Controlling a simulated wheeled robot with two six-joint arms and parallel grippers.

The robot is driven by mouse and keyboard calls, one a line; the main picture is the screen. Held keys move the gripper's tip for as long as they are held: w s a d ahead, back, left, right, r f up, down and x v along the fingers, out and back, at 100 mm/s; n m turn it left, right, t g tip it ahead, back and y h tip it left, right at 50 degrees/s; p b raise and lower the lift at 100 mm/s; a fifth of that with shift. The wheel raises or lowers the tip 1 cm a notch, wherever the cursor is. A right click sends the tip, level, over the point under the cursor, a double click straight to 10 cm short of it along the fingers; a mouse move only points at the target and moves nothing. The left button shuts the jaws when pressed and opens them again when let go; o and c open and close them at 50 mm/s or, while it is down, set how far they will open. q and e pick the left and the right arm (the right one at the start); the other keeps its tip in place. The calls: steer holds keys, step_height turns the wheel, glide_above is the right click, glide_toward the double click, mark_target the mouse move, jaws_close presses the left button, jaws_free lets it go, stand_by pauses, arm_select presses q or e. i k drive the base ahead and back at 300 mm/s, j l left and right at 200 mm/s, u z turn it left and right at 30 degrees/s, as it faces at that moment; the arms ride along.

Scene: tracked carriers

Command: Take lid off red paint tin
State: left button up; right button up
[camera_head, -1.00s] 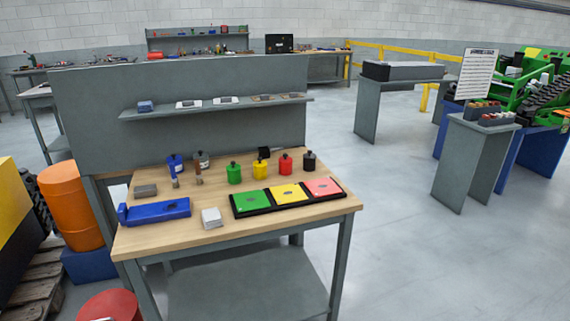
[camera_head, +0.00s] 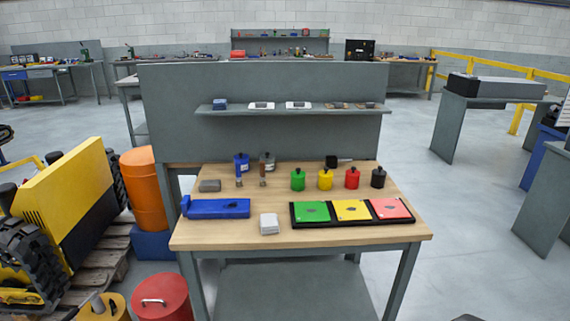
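A small red tin (camera_head: 352,179) with a dark knob-like top stands upright on the wooden workbench (camera_head: 340,237), toward its back right. The dark top sits on the tin. It stands between a yellow tin (camera_head: 325,180) on its left and a black tin (camera_head: 378,179) on its right. A green tin (camera_head: 298,181) stands further left in the same row. Neither of my grippers shows in the head view.
A black tray (camera_head: 297,222) with green, yellow and red plates lies in front of the tins. A blue block (camera_head: 219,208) and white stack (camera_head: 269,224) lie left. A red drum (camera_head: 160,296) stands on the floor; open floor lies right of the bench.

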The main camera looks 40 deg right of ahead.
mark_target(354, 172)
steer(key=l+u, duration=0.15)
steer(key=l, duration=0.3)
steer(key=l+u, duration=0.15)
steer(key=l, duration=0.3)
steer(key=k+l+u, duration=0.1)
steer(key=l, duration=0.35)
steer(key=k+l+u, duration=0.15)
steer(key=l, duration=0.25)
steer(key=l+u, duration=0.15)
steer(key=l, duration=0.3)
steer(key=k+l+u, duration=0.15)
steer(key=l, duration=0.25)
steer(key=k+l+u, duration=0.1)
steer(key=l, duration=0.3)
steer(key=k, duration=0.05)
